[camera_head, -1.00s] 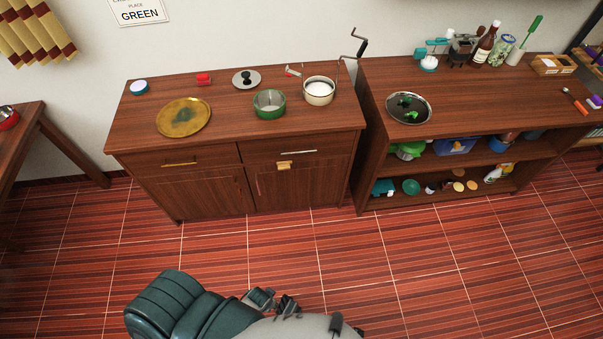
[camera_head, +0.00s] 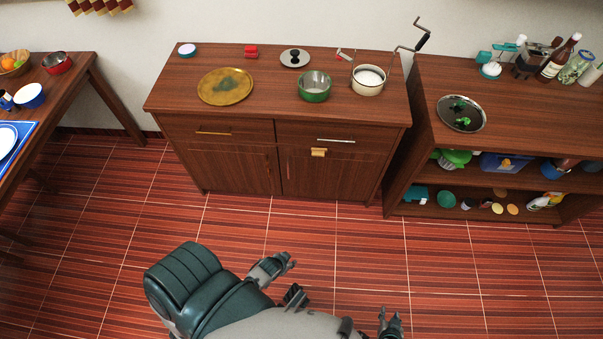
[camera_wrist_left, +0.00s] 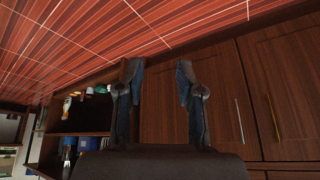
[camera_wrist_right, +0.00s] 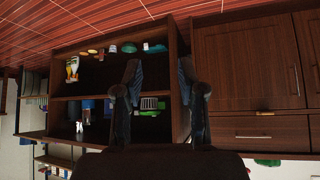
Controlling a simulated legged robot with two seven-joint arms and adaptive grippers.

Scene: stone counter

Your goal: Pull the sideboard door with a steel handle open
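The wooden sideboard (camera_head: 235,165) stands ahead with its doors and drawers shut. In the left wrist view, which is upside down, a thin steel upright handle (camera_wrist_left: 240,120) is on one door, beside a copper-coloured handle (camera_wrist_left: 272,118) on the neighbouring door. By that view, the steel handle is on the right door (camera_head: 335,178); it also shows in the right wrist view (camera_wrist_right: 297,80). My left gripper (camera_head: 287,261) is open and empty, in front of and apart from the doors. My right gripper (camera_head: 391,318) is open and empty, low at the right.
A shelf unit (camera_head: 520,210) with open compartments stands right of the sideboard. A gold plate (camera_head: 225,86), a green pot (camera_head: 314,86) and a white pot (camera_head: 368,79) stand on top. A table (camera_head: 90,75) is at the left. The floor before the doors is clear.

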